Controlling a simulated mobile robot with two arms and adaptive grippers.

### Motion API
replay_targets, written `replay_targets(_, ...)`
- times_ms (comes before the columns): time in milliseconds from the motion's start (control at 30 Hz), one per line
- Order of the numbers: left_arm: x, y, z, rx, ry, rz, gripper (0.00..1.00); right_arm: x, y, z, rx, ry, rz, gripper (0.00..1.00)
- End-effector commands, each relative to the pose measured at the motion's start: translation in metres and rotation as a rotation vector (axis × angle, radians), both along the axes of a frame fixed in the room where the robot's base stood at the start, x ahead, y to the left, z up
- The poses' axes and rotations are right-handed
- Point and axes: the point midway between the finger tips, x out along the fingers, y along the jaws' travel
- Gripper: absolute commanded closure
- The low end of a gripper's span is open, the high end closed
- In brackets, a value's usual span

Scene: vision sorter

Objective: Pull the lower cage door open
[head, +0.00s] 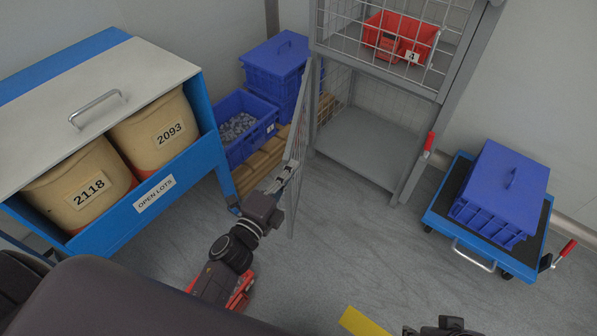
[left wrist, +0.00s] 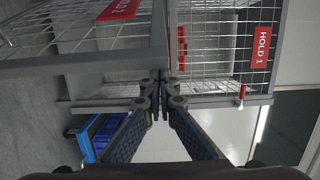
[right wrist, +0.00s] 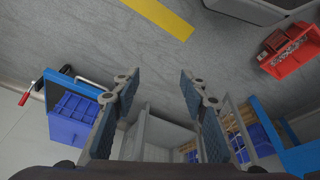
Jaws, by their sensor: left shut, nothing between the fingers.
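The lower cage door (head: 300,140) is a grey-framed mesh panel. It stands swung out from the lower cage (head: 372,145), whose front is open on a bare grey floor. My left gripper (head: 292,168) is shut and empty beside the door's face; I cannot tell whether it touches the mesh. In the left wrist view its closed fingertips (left wrist: 161,84) meet beside a mesh panel with a red "HOLD 2" sign (left wrist: 118,10). My right gripper (head: 440,328) is at the bottom edge of the head view. In the right wrist view its fingers (right wrist: 160,82) are apart and empty.
The upper cage holds a red bin (head: 400,38) behind mesh. A blue cart (head: 440,205) carrying a lidded blue crate (head: 502,190) stands right. Blue crates (head: 275,60) and a blue bench (head: 130,215) with sacks stand left. Grey floor before the cage is clear.

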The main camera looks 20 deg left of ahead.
Motion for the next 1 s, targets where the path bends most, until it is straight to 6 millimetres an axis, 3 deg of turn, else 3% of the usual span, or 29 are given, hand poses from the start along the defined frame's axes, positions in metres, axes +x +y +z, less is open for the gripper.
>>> replay_targets(467,-0.001,0.009,-0.001,0.004,-0.001,-0.013,1.0,0.001,0.0,0.001,0.0,-0.003,0.0,0.6)
replay_targets(900,-0.009,0.084,-0.005,0.007,-0.001,-0.16,1.0,0.006,0.0,-0.023,-0.003,0.01,0.001,0.6)
replay_targets(1000,-0.01,0.103,-0.006,0.007,0.0,-0.196,1.0,0.003,0.002,-0.009,0.005,-0.005,0.0,0.6)
